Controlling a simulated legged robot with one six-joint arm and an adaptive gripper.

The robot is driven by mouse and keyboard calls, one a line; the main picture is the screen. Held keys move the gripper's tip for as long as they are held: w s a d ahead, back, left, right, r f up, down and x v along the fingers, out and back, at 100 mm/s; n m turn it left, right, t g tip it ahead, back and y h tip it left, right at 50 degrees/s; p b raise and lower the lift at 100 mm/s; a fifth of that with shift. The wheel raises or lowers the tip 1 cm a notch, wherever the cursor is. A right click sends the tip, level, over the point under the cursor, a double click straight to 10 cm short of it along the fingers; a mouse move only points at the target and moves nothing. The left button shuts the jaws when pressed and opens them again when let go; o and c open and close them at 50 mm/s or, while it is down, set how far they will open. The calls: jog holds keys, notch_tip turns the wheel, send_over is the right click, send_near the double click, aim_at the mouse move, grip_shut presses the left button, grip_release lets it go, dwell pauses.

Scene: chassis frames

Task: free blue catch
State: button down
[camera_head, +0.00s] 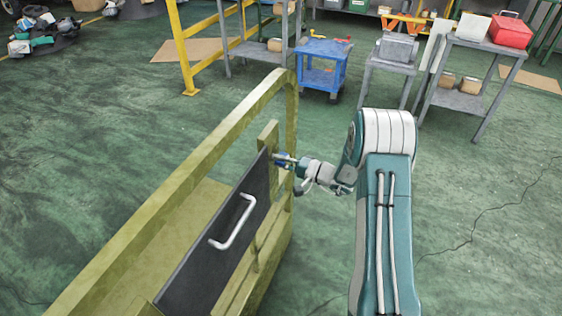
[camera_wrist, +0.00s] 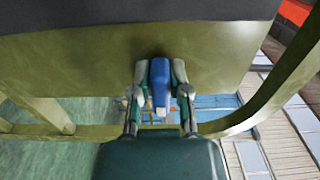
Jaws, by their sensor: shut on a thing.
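The blue catch (camera_wrist: 160,85) sits at the middle of the wrist view, between my two fingers, against the olive frame. My gripper (camera_wrist: 160,92) is shut on it, one finger on each side. In the head view the catch (camera_head: 279,160) shows as a small blue spot at the upper right edge of the dark panel (camera_head: 215,240), partly hidden by my gripper (camera_head: 287,161). The panel carries a white handle (camera_head: 235,225) and stands in the olive chassis frame (camera_head: 200,160).
A blue cart (camera_head: 322,68) stands beyond the frame. Grey tables (camera_head: 468,100) are at the upper right, one with a red box (camera_head: 510,31). A yellow rail (camera_head: 205,50) stands at the upper left. The green floor right of my arm is clear.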

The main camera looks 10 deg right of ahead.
jog(key=shift+s+f, duration=0.1)
jog(key=shift+f, duration=0.2)
jog(key=c, duration=0.6)
grip_release()
jog(key=shift+r, duration=0.1)
jog(key=v, duration=1.2)
